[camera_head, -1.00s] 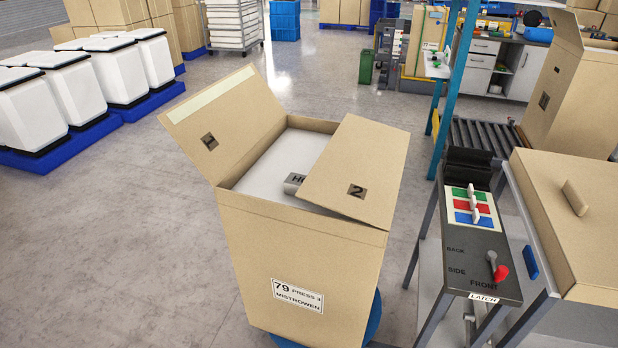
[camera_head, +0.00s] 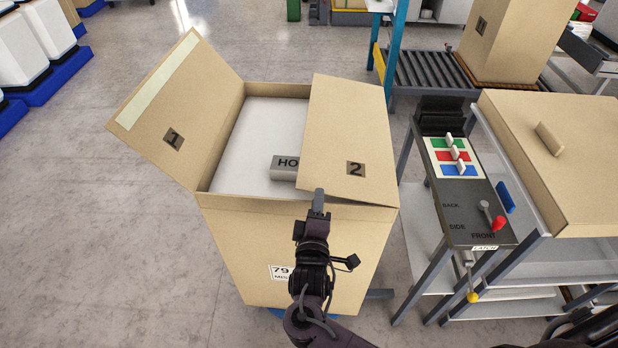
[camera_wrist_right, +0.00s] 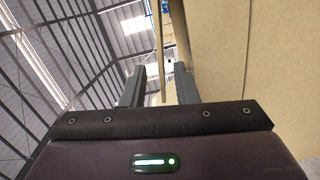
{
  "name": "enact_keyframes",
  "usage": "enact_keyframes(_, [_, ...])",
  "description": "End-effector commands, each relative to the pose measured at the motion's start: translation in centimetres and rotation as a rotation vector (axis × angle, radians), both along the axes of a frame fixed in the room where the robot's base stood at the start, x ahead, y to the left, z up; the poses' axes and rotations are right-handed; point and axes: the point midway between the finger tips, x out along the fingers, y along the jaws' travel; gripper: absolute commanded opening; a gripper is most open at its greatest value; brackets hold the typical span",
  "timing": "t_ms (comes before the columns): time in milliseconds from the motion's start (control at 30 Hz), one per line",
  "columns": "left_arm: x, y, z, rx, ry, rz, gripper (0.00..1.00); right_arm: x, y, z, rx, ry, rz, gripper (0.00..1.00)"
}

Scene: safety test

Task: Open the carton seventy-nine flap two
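Carton seventy-nine (camera_head: 330,255) stands open-topped, its label partly hidden by my arm. Flap one (camera_head: 180,125) leans outward to the left. Flap two (camera_head: 350,135) slopes over the right part of the opening, its left edge free. A white item (camera_head: 262,130) lies inside, with a grey piece (camera_head: 284,168) marked "HO" partly under flap two. My right gripper (camera_head: 318,198) is at the carton's front rim, by flap two's near left corner. In the right wrist view its fingers (camera_wrist_right: 158,88) are apart, with cardboard beyond and to the right; contact cannot be told. My left gripper is not in view.
A stand with a latch panel (camera_head: 465,205) and coloured switches is close right of the carton. A bench with a large tan box (camera_head: 560,150) is beyond it. A roller conveyor (camera_head: 435,70) is behind. Floor (camera_head: 100,240) to the left is clear.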

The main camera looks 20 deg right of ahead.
Motion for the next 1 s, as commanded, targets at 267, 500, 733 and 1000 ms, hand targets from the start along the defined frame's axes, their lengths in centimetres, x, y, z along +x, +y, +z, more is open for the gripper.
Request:
enact_keyframes(267, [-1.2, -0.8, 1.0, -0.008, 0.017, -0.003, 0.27, 4.2, -1.6, 0.2, 0.001, -0.001, 0.000, 0.27])
enact_keyframes(500, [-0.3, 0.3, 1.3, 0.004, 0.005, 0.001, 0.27, 5.5, -2.0, 0.0, 0.003, 0.001, 0.000, 0.27])
enact_keyframes(733, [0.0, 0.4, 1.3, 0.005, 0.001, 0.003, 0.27, 5.5, -2.1, 0.0, 0.004, 0.002, 0.000, 0.24])
enact_keyframes(1000, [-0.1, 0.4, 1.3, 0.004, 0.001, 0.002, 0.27, 5.5, -2.1, 0.0, 0.004, 0.002, 0.000, 0.00])
